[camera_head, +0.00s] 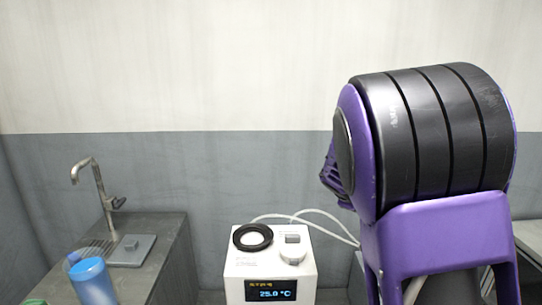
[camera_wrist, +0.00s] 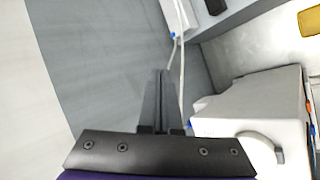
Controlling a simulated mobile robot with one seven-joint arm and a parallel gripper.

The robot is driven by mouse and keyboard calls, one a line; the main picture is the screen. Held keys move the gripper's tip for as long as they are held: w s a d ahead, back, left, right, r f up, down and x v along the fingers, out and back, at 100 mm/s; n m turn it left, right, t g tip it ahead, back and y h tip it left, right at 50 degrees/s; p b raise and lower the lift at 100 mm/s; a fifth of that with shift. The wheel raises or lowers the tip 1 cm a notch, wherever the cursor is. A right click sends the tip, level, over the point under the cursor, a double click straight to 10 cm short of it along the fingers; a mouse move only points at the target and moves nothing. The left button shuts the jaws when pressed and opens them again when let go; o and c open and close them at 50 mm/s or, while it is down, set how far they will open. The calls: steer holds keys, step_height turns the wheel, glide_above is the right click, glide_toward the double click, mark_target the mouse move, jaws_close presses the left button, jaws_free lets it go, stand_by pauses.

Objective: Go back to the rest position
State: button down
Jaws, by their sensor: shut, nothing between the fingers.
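My gripper (camera_wrist: 159,76) shows in the wrist view with its two dark fingers together and nothing between them. It points past the side of the white device, with the wall on the left, and touches nothing that I can see. In the head view my purple and black arm fills the right side, and the gripper itself is hidden there. The white device (camera_head: 236,268) with a lit display reading 25.0 °C stands at the bottom middle of the head view. A black ring (camera_head: 239,242) and a knob (camera_head: 293,250) are on its top.
A grey counter (camera_head: 165,245) with a sink tap (camera_head: 100,195) stands at the left. A blue bottle (camera_head: 92,283) and a partly seen green item (camera_head: 33,300) are at its front. White cables (camera_head: 305,217) run behind the device. The space above the device and counter is free.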

steer(key=s+d+r+m+t+h, duration=0.15)
steer(key=r+m, duration=0.25)
steer(key=r, duration=0.9)
steer(key=s+d+r+m+t+h, duration=0.1)
steer(key=d+r+m, duration=0.25)
steer(key=r, duration=0.95)
steer(key=s+d+r+m, duration=0.5)
steer(key=d+r+m, duration=0.35)
steer(key=d, duration=0.25)
steer(key=s+a+f+g+y+p, duration=0.1)
steer(key=s+a+f+y, duration=0.1)
steer(key=f, duration=0.4)
steer(key=s+a+f+g+y, duration=0.1)
steer(key=s+f+y, duration=0.15)
steer(key=f, duration=0.25)
steer(key=s+a+f+n+g+y, duration=0.1)
steer(key=s+a+f+n, duration=0.1)
steer(key=s+a+f, duration=0.6)
steer(key=s+a+f+n+g+y, duration=0.1)
steer(key=s+a+f+n+y, duration=0.1)
steer(key=s+a+f, duration=0.6)
steer(key=s+a+n, duration=0.1)
steer(key=s+a, duration=0.3)
steer(key=s, duration=0.2)
steer(key=shift+a+f+g+y+p, duration=0.3)
steer(key=shift+a+g+p, duration=0.05)
